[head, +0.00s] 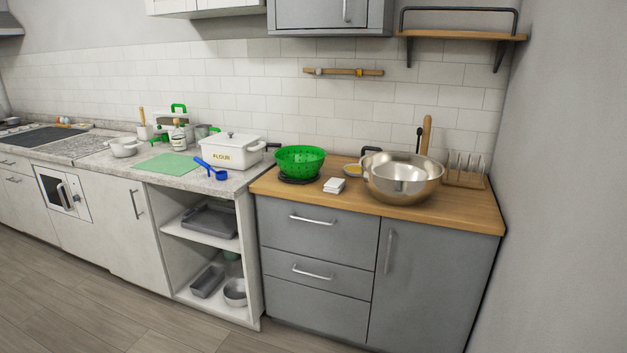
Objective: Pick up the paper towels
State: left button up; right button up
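No paper towel roll can be made out in the head view. A small stack of flat white squares (334,185) lies on the wooden counter (465,206), near its front edge. It could be folded paper towels, but it is too small to tell. It sits between a green colander (300,160) on its left and a large steel bowl (404,178) on its right. Neither of my grippers is in view.
A white flour box (231,151), a blue scoop (210,169) and a green cutting board (166,163) are on the stone counter. Grey drawers (313,245) and an open shelf unit (205,237) stand below. The wooden floor (85,305) in front is clear.

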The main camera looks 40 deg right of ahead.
aim_at(334, 185)
jog(key=i+l+z, duration=0.1)
jog(key=i+z, duration=0.55)
jog(key=z, duration=0.2)
jog(key=i+j+z, duration=0.15)
jog(key=i+z, duration=0.25)
jog(key=i+j+z, duration=0.25)
jog(key=z, duration=0.15)
